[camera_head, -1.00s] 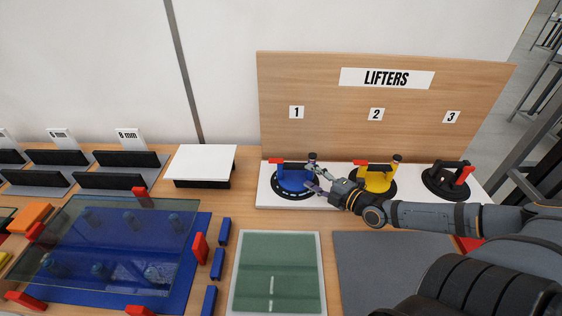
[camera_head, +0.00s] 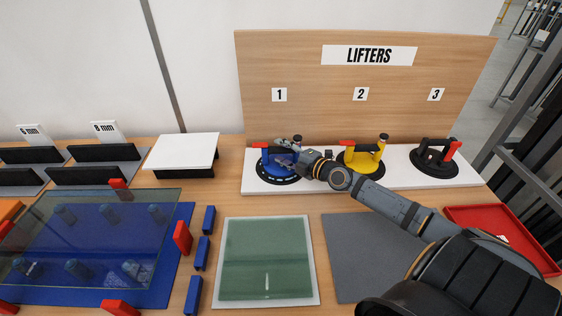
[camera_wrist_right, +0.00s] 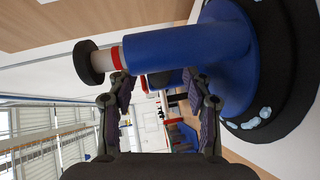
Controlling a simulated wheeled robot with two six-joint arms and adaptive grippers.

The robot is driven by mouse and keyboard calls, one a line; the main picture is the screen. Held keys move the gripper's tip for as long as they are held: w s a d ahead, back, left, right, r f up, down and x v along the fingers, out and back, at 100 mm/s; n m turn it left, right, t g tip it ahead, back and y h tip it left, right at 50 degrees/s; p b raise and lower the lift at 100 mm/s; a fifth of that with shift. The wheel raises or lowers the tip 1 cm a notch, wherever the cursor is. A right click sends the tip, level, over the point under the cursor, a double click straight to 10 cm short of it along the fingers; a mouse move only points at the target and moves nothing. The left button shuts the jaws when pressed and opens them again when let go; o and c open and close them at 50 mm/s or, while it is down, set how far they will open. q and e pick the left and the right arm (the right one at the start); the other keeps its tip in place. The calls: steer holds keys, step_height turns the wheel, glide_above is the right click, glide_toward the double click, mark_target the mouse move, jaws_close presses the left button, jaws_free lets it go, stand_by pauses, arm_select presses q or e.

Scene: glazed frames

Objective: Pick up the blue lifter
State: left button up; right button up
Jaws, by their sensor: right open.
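The blue lifter (camera_head: 268,164) stands on the white base strip (camera_head: 400,180) under number 1. It has a blue body, a red lever and a black ring at its foot. My right gripper (camera_head: 285,150) is at its right side and partly covers it. In the right wrist view the blue handle bar (camera_wrist_right: 175,48) lies just ahead of the fingertips of my right gripper (camera_wrist_right: 160,82), which are open. The handle's black knob (camera_wrist_right: 88,62) is at the left. I cannot tell whether the fingers touch the handle. My left gripper is not in view.
A yellow lifter (camera_head: 365,164) and a black lifter (camera_head: 434,160) stand to the right on the same strip. The wooden LIFTERS board (camera_head: 310,120) rises behind. A green pane (camera_head: 265,260) and grey mat (camera_head: 370,260) lie in front. A red tray (camera_head: 490,215) is at right.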

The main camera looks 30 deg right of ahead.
steer(key=shift+w+r+p, duration=0.15)
steer(key=shift+w+p, duration=0.15)
steer(key=shift+w, duration=0.35)
steer(key=shift+w+a+f, duration=0.25)
steer(key=shift+w+a, duration=0.05)
steer(key=shift+w, duration=0.2)
jaws_close()
steer(key=shift+r, duration=0.1)
